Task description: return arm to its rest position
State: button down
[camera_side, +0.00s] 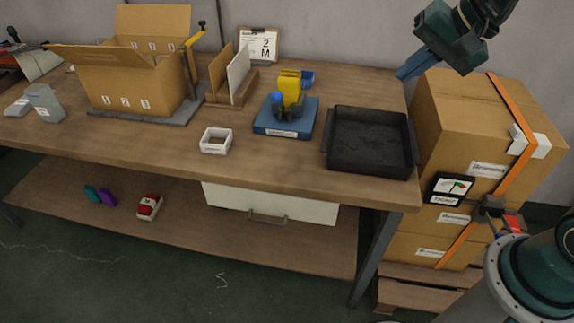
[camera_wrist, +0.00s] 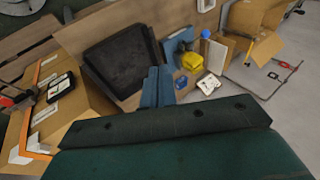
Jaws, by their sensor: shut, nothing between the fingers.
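My gripper (camera_side: 404,75) is raised high at the upper right of the side view, above and to the left of the stacked cardboard boxes. Its blue fingers are together and hold nothing. In the wrist view the fingers (camera_wrist: 157,84) show close together in the middle, with the dark green gripper body below them. The gripper is apart from the bench and everything on it.
The wooden bench (camera_side: 270,165) bears an empty black tray (camera_side: 370,142), a blue stand with a yellow part (camera_side: 290,92), a white dish (camera_side: 216,140) and an open carton (camera_side: 125,85). Strapped boxes (camera_side: 470,115) stand right of the bench.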

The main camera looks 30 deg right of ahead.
jog(key=s+d+n+h, duration=0.2)
jog(key=s+n, duration=0.7)
jog(key=s, duration=0.7)
jog(key=shift+s+d+f+n+g, duration=0.15)
jog(key=shift+s+d+n+g, duration=0.25)
jog(key=shift+d, duration=0.25)
